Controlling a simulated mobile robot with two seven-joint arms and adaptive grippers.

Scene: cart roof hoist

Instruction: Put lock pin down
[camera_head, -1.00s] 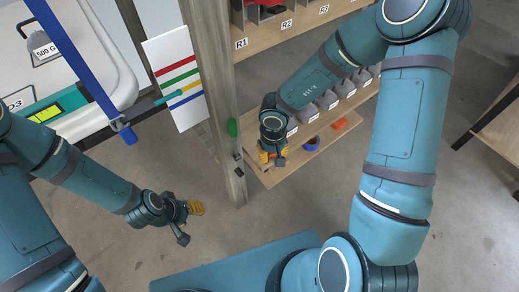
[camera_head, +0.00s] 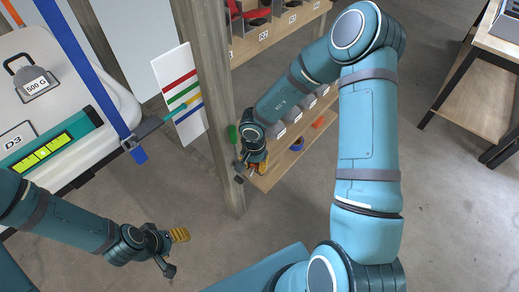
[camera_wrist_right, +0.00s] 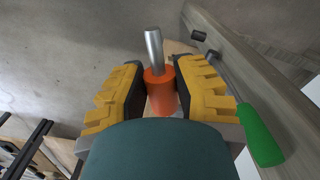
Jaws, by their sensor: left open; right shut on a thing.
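The lock pin (camera_wrist_right: 160,85), an orange grip with a bare metal rod, is between the yellow fingers of my right gripper (camera_wrist_right: 162,92) in the right wrist view. The gripper is shut on the orange grip, and the rod points away from the palm. In the head view my right gripper (camera_head: 254,164) is beside the wooden post, over the near end of the low shelf; the pin is hard to make out there. My left gripper (camera_head: 174,252) is open and empty over bare floor at the lower left.
The wooden post (camera_head: 205,100) has a green handle (camera_head: 232,134) and dark fittings close to my right gripper. A striped board (camera_head: 182,95) and blue strap (camera_head: 85,70) are left.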

